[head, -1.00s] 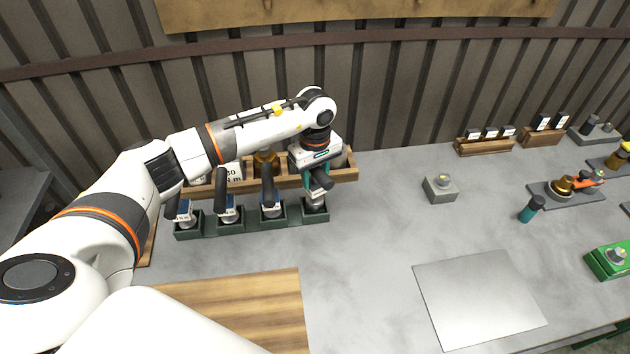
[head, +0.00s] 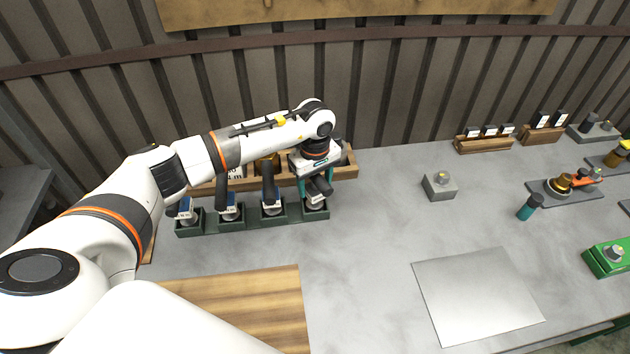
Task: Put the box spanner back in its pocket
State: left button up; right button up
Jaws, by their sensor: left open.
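A dark green rack (head: 248,224) with a row of pockets stands on the table below my left arm. Black-handled tools stand in its left three pockets. Another black-handled tool (head: 321,187), apparently the box spanner, stands in the rightmost pocket, its lower end inside. My left gripper (head: 316,187) points down over that pocket, open, with its teal fingers on either side of the tool. The gripper body hides part of the handle. I cannot tell whether the tool is fully seated. My right gripper is not in view.
A wooden rack (head: 345,171) stands close behind the green one. A wooden board (head: 245,305) lies in front. To the right are a grey block (head: 439,186), a metal plate (head: 478,297), a teal-and-black item (head: 530,207) and a green box (head: 607,260). The table between is clear.

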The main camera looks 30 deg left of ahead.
pick_arm(q)
jog(key=shift+r, duration=0.2)
jog(key=shift+w+r, duration=0.1)
jog(key=shift+r, duration=0.15)
notch_tip(320, 180, up, 11)
jog(key=b, duration=0.4)
jog(key=shift+f, duration=0.2)
jog(key=shift+r, duration=0.4)
